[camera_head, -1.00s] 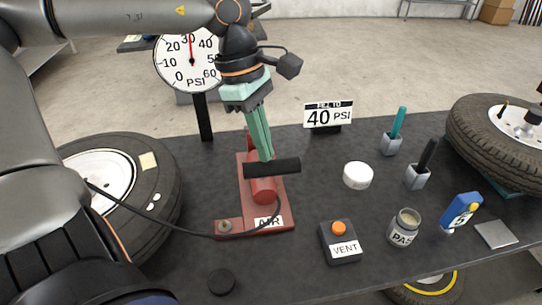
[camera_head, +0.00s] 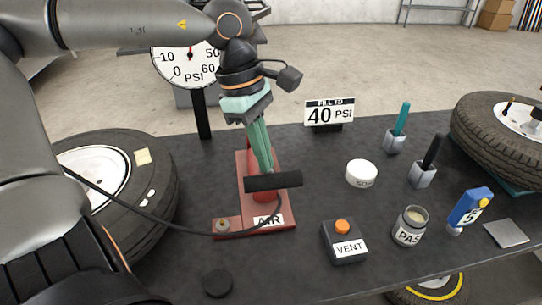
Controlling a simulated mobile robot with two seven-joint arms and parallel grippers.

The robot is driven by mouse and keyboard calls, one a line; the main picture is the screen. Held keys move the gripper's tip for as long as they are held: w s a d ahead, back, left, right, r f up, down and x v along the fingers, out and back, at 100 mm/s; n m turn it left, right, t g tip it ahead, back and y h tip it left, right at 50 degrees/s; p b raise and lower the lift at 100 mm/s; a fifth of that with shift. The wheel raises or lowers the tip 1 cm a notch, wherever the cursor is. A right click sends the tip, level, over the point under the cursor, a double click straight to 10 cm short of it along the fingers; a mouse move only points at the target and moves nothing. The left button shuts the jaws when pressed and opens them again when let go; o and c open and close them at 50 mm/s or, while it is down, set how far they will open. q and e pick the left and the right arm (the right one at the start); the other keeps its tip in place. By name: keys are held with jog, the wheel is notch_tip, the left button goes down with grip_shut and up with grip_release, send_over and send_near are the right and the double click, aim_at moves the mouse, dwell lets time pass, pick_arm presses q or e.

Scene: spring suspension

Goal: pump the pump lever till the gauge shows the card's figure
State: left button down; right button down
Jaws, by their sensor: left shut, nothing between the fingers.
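The red pump (camera_head: 243,190) stands on the dark table, with a red base labelled AIR. Its black lever handle (camera_head: 273,181) lies crosswise over the pump body. My left gripper (camera_head: 263,165) is shut and empty, pointing down, with its fingertips just behind the handle and seeming to meet it; actual contact is hard to tell. The round PSI gauge (camera_head: 175,58) stands behind on a black post. Its needle points almost straight up, but my arm hides the upper scale, so the figure cannot be read. The card (camera_head: 329,112) reads FILL TO 40 PSI. My right gripper is out of view.
A VENT box (camera_head: 344,243) with an orange button stands right of the pump. A hose runs left to a tyre (camera_head: 155,190). A white tub (camera_head: 361,174), a paste jar (camera_head: 410,226), brush holders and a blue tool stand farther right. A black disc (camera_head: 217,283) lies in front.

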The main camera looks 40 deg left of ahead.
pick_arm(q)
jog(key=a, duration=0.2)
jog(key=a+r+p, duration=0.1)
jog(key=shift+s, duration=0.4)
jog(key=w+v, duration=0.1)
jog(key=v, duration=1.1)
jog(key=shift+s+r+p, duration=0.3)
jog(key=shift+s+p, duration=0.15)
jog(key=shift+s, duration=0.05)
